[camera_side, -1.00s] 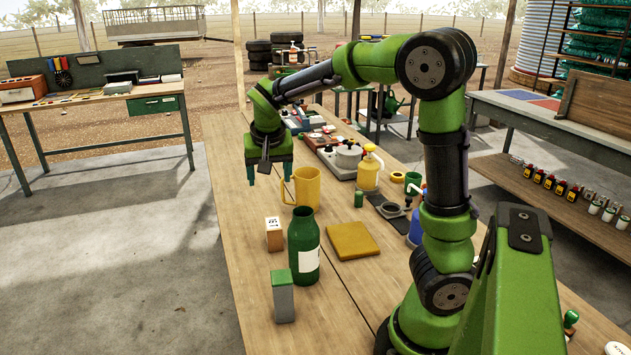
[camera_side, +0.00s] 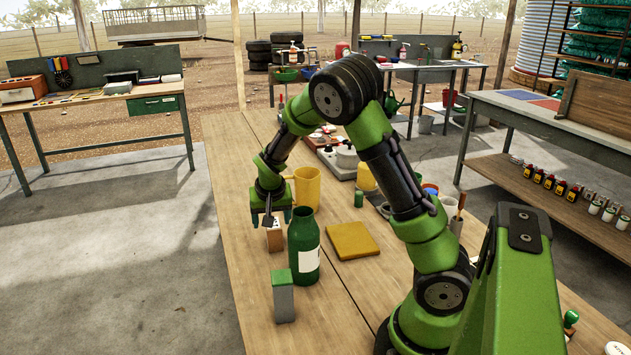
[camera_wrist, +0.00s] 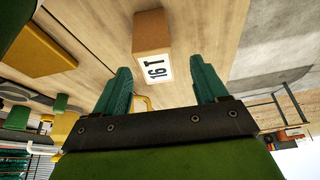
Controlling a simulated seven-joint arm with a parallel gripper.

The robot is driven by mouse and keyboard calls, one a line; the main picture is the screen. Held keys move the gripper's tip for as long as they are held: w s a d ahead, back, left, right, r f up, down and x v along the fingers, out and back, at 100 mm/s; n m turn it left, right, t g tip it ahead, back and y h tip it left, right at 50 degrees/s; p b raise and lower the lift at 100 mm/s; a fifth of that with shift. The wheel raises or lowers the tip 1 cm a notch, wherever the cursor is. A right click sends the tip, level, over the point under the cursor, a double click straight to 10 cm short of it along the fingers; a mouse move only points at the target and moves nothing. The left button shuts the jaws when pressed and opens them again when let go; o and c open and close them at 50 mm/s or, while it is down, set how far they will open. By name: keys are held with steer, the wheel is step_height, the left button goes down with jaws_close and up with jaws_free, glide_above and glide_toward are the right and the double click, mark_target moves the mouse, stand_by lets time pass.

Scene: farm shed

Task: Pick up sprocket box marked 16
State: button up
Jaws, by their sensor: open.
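The sprocket box (camera_side: 274,238) is a small tan carton standing on the wooden bench, left of the green bottle. In the wrist view its white label reads "16 T", and the box (camera_wrist: 151,32) lies beyond my fingertips, roughly centred between them. My gripper (camera_side: 270,217) is just above and behind the box in the side view. The side view does not show clearly whether a fingertip touches the box.
The green bottle (camera_side: 303,246) with a white label stands close right of the box. A yellow jug (camera_side: 307,187) is behind it, a yellow pad (camera_side: 352,240) to the right, and a grey box with green top (camera_side: 283,300) in front. Bench left of the box is clear.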

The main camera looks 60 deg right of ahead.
steer(key=x, duration=0.3)
steer(key=shift+s+d+f, duration=0.1)
steer(key=shift+d+f, duration=0.4)
steer(key=shift+f, duration=0.4)
steer(key=shift+c, duration=0.4)
steer(key=c, duration=1)
steer(key=shift+w+r, duration=0.1)
steer(key=shift+w, duration=0.15)
steer(key=shift+c, duration=0.2)
